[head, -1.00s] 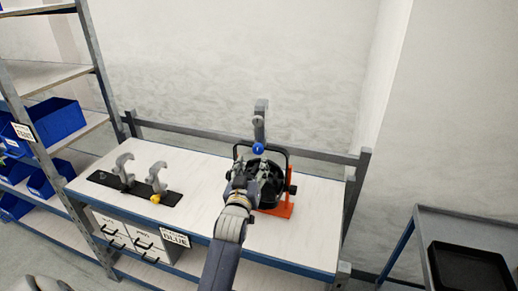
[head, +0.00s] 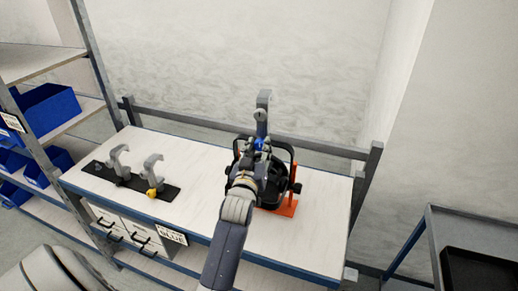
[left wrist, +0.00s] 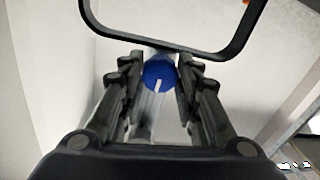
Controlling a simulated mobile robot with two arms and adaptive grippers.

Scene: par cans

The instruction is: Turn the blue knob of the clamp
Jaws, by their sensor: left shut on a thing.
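The blue knob (head: 259,142) sits below the grey hook-shaped clamp (head: 263,108), which stands above the black par can (head: 274,194). My left gripper (head: 258,148) is shut on the blue knob and partly hides it in the head view. In the left wrist view the round blue knob (left wrist: 158,77), with a white mark running roughly upright, lies between the two dark fingers of my left gripper (left wrist: 160,72). The black yoke (left wrist: 170,45) of the par can crosses just above it there. My right gripper is not in view.
The par can stands on an orange base (head: 290,208) on a pale workbench (head: 205,160). Two more grey clamps, one with a yellow knob (head: 152,192), sit on a black strip at the left. Shelves with blue bins (head: 50,112) are left; a cart (head: 470,228) is right.

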